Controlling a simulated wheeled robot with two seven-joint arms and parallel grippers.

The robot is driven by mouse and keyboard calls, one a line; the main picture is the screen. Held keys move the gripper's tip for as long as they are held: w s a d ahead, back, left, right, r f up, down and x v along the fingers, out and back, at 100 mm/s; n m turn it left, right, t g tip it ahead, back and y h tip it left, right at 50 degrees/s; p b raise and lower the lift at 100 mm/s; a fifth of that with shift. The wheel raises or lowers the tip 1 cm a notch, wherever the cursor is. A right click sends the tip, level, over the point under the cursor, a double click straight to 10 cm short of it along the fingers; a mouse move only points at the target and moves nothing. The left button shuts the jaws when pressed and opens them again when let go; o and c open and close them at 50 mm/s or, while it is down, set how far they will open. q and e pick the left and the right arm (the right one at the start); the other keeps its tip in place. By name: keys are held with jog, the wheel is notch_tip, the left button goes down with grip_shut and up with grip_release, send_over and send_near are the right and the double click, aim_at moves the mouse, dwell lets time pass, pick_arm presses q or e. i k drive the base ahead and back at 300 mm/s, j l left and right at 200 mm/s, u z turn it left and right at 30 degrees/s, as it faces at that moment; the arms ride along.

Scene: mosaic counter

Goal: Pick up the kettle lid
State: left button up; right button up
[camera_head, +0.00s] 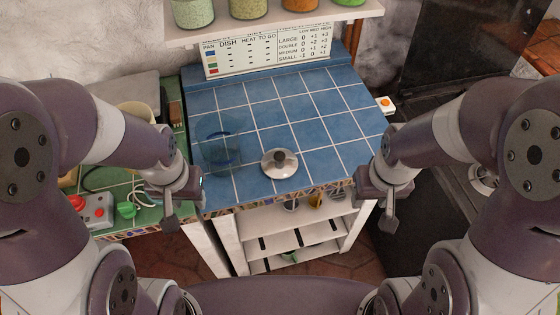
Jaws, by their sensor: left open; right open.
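The kettle lid (279,164) is a round silver lid with a dark knob on top. It lies on the blue tiled counter (310,105), near the front middle. A clear glass vessel (217,142), hard to make out, stands on the counter to the left of the lid. My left gripper (172,222) hangs left of the lid, near the counter's front left corner, apart from it. My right gripper (391,222) hangs to the right, near the front right corner, also apart from the lid. Both are open and I see nothing held in them.
A green tiled surface (110,184) at left holds a grey box with a red button (94,208). A sign (267,53) and a shelf of jars stand at the back. White shelves (290,245) are below the counter's front. The counter around the lid is mostly free.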

aim_at(278, 163)
jog(key=z, duration=1.95)
jog(key=i+u, duration=0.15)
jog(key=u, duration=0.3)
jog(key=i+l+u, duration=0.1)
jog(key=u, duration=0.4)
jog(key=i+l+u, duration=0.15)
jog(key=u, duration=0.3)
